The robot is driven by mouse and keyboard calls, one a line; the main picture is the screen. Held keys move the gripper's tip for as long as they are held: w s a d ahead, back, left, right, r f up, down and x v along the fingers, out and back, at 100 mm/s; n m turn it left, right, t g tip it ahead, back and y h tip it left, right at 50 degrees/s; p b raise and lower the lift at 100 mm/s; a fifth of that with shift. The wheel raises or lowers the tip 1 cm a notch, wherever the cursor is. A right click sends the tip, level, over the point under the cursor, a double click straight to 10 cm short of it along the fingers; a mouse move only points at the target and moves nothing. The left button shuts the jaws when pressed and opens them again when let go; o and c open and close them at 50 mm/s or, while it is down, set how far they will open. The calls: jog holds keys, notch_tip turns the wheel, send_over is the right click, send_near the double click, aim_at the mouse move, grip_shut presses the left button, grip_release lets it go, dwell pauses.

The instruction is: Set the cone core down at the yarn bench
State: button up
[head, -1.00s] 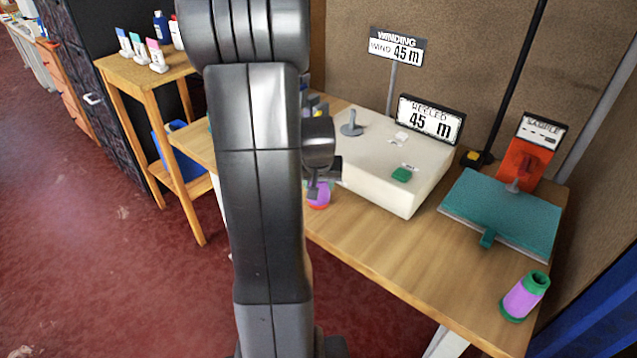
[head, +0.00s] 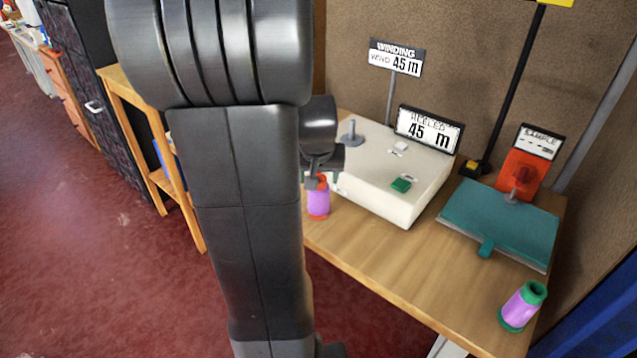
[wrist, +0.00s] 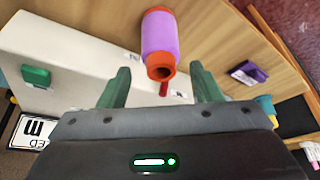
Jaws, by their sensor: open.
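A purple cone core with orange ends (head: 318,202) stands upright on the wooden yarn bench (head: 400,268), beside the white winding machine's left side. In the wrist view the cone core (wrist: 160,42) lies beyond the fingertips, in line with the gap between them. My gripper (head: 319,176) is open and just above the core's top in the head view. Both green fingers of my gripper (wrist: 162,82) show spread apart with nothing clamped between them. My arm hides the bench's left part in the head view.
The white winding machine (head: 385,182) has a green button and a 45 m display (head: 430,130). A teal board (head: 500,222) with an orange stand (head: 521,177) is at right. A second purple cone with green ends (head: 522,306) stands near the front right corner. The bench's front middle is clear.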

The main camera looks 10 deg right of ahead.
aim_at(319, 192)
jog(key=shift+v, duration=1.45)
jog(key=b+x, duration=0.1)
jog(key=x, duration=1.1)
jog(key=shift+f+b, duration=0.3)
jog(key=shift+r, duration=0.3)
jog(key=shift+r, duration=0.1)
